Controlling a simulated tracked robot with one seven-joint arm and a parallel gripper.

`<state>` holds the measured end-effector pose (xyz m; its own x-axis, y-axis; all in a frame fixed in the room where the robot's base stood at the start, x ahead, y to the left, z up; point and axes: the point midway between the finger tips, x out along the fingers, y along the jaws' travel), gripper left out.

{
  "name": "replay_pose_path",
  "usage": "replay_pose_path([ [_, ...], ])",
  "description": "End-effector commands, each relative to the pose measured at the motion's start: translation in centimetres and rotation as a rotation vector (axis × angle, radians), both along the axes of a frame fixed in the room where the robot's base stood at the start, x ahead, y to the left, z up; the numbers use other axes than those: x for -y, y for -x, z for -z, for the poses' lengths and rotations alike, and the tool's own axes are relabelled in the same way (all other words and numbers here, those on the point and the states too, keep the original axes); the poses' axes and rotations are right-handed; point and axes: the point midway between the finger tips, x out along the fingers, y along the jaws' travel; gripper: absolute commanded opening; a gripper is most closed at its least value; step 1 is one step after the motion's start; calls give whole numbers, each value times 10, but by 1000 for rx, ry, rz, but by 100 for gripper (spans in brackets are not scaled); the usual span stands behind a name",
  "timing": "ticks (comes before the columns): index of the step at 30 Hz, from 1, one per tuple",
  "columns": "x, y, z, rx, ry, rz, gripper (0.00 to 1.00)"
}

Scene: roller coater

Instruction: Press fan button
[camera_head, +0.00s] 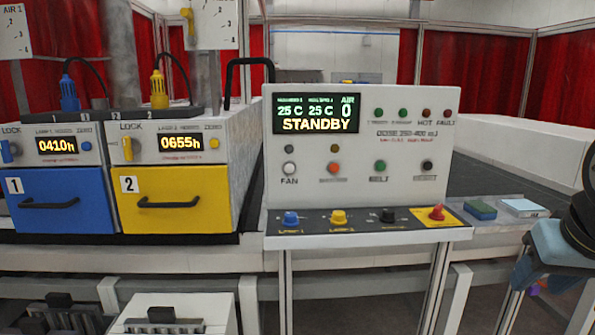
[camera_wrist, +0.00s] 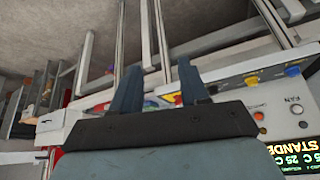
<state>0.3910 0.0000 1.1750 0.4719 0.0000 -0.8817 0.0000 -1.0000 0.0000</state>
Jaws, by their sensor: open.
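The fan button (camera_head: 289,168) is a small round pale button above the label FAN, at the left of the white control panel (camera_head: 360,215) in the head view. It also shows near the right edge of the wrist view (camera_wrist: 297,109), where the panel appears tilted. My gripper (camera_wrist: 158,85) is open, its two dark blue fingers apart with nothing held between them. It is off to the side of the fan button, not touching it. In the head view only part of my arm shows at the right edge.
The panel's sloped front strip has blue, yellow, black and red knobs; the red emergency knob (camera_head: 437,212) is at its right end. Blue (camera_head: 480,210) and pale (camera_head: 524,208) blocks lie beside it. Blue (camera_head: 62,200) and yellow (camera_head: 175,198) drawers stand left. The display (camera_head: 318,113) reads STANDBY.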

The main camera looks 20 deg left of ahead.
Motion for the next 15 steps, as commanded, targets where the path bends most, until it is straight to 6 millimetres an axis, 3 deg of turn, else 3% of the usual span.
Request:
replay_pose_path([
  [13, 0, 0, 0, 0, 0, 0, 2],
  [15, 0, 0, 0, 0, 0, 0, 0],
])
